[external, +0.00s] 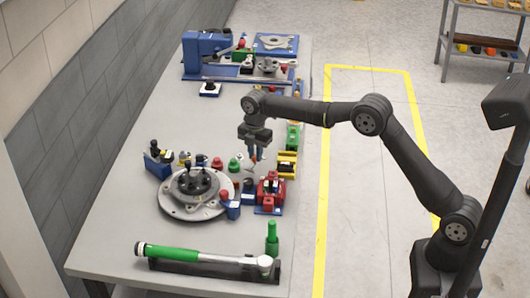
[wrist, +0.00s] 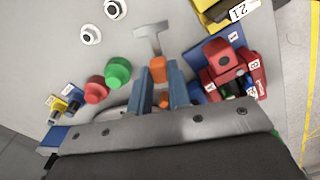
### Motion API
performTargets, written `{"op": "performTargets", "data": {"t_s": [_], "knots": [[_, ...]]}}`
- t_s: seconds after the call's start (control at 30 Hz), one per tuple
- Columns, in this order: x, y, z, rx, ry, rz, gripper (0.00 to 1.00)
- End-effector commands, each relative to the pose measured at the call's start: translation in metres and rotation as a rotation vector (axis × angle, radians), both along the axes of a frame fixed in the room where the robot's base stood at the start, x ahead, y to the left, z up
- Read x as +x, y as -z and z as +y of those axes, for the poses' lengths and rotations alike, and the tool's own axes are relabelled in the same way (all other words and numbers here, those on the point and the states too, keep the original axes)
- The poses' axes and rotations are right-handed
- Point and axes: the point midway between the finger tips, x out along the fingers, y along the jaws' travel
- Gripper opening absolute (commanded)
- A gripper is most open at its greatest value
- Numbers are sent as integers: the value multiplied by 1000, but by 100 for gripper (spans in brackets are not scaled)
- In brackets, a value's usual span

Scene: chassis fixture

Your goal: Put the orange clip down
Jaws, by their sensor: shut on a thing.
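My gripper (external: 254,156) points down over the table, between the round grey chassis fixture (external: 170,205) and the row of coloured blocks on the right. In the wrist view, its two blue fingers (wrist: 160,80) are shut on the orange clip (wrist: 157,70). The clip's upper part shows between the fingertips, and a smaller orange bit shows lower down. The rest is hidden by the fingers. A grey T-shaped piece (wrist: 151,36) shows just beyond the fingertips; I cannot tell whether it touches the clip.
Green (wrist: 117,71) and red (wrist: 96,89) knobs stand left of the fingers. A red block fixture (wrist: 226,68) and a yellow block (wrist: 222,12) are close on the right. A green-handled torque wrench (external: 200,256) lies at the front. The table's left side is clear.

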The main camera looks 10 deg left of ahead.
Motion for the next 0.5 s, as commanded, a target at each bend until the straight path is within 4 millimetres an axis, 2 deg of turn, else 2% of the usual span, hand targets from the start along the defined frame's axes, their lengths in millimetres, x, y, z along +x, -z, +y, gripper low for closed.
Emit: {"op": "performTargets", "data": {"t_s": [0.13, 0.3, 0.5], "knots": [[-1, 11, 1, -2, 0, 1, 0], [-1, 37, 0, -2, 1, 1, 0], [-1, 41, 1, 0, 0, 0, 0]]}}
